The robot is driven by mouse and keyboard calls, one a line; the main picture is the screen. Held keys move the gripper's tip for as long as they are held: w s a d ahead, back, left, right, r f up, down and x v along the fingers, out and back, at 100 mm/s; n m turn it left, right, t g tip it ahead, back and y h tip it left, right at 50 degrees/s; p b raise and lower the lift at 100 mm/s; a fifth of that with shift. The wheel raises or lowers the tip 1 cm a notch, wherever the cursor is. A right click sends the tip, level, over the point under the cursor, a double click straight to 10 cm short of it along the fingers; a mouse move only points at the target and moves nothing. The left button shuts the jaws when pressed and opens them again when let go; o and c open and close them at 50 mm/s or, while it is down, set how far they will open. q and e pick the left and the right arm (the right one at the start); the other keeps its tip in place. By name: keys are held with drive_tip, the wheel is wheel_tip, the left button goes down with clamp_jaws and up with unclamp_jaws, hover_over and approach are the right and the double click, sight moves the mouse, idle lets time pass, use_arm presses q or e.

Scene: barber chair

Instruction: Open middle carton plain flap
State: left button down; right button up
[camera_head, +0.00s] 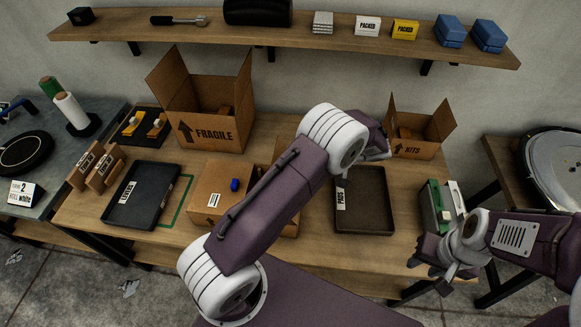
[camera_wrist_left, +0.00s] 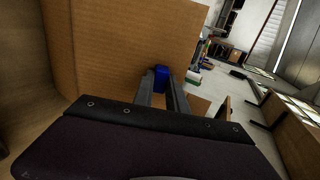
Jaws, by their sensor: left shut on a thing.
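The middle carton (camera_head: 212,190) sits on the wooden bench, partly hidden behind my left arm. A blue tab (camera_head: 235,185) stands on its visible top, near a white label. A brown flap edge shows raised behind my arm. In the left wrist view, a broad plain cardboard panel (camera_wrist_left: 110,45) fills the upper left. My left gripper (camera_wrist_left: 162,88) is shut on a blue tab (camera_wrist_left: 161,74) in front of that panel. Its fingertips are hidden in the head view. My right gripper (camera_head: 437,257) hangs at the bench's right front edge, apart from the carton; its jaw opening is unclear.
A dark tray (camera_head: 157,170) lies left of the carton, and another dark tray (camera_head: 375,222) lies right. An open FRAGILE carton (camera_head: 210,128) and an open KITS carton (camera_head: 407,149) stand behind. A green-and-white item (camera_head: 431,205) is near my right gripper. A loaded shelf (camera_head: 290,36) runs above.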

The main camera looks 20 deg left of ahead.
idle(0.9)
use_arm(q)
drive_tip(key=c, duration=1.3)
unclamp_jaws()
drive_tip(key=shift+b+v, duration=0.45)
drive_tip(key=shift+v, duration=4.1)
